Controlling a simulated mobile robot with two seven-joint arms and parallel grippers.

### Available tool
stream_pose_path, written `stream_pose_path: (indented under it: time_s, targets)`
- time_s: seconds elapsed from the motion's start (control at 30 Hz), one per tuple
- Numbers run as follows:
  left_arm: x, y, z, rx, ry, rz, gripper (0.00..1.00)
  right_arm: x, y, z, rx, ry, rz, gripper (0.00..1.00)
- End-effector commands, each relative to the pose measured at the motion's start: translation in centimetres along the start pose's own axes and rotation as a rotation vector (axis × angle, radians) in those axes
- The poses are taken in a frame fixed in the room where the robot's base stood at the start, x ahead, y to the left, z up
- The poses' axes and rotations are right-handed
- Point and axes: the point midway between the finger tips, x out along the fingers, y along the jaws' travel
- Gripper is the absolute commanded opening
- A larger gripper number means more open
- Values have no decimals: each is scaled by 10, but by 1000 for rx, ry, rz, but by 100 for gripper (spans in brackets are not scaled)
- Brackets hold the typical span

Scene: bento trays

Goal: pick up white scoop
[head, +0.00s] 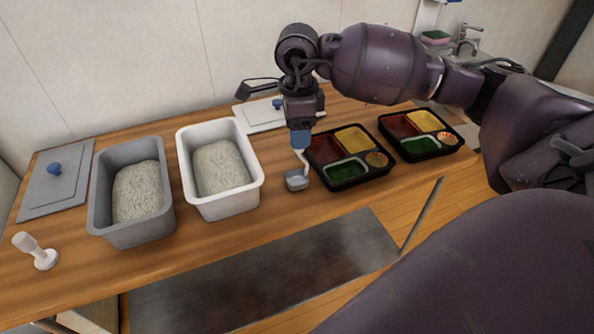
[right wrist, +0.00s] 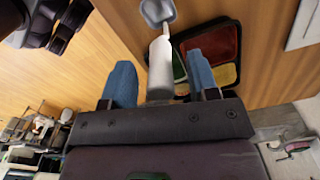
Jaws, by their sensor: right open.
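The white scoop (head: 297,181) is on the wooden counter, to the right of the white bin and beside the nearer bento tray. Its handle rises toward my right gripper (head: 301,143), which points down over it with blue fingers. In the right wrist view the scoop's bowl (right wrist: 160,12) lies beyond the fingertips. Its pale handle runs back between the two blue fingers of the right gripper (right wrist: 159,60). The fingers are apart, with a gap on both sides of the handle. My left gripper is not in view.
A white bin (head: 249,194) and a grey bin (head: 104,217) hold white grains. Two black bento trays (head: 350,184) (head: 430,155) stand on the right. A grey lid (head: 50,190), a white lid (head: 256,112) and a white tool (head: 39,252) also lie on the counter.

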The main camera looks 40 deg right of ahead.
Motion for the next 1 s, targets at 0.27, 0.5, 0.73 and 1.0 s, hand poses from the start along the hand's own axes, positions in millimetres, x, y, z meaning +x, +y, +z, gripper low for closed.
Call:
stream_pose_path:
  time_s: [0.27,0.5,0.73,1.0]
  targets:
    - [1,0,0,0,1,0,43,12,0,0,0,-1,-1,54]
    - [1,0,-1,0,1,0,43,12,0,0,0,0,-1,36]
    - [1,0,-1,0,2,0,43,12,0,0,0,0,-1,1]
    - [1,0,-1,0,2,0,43,12,0,0,0,-1,-2,0]
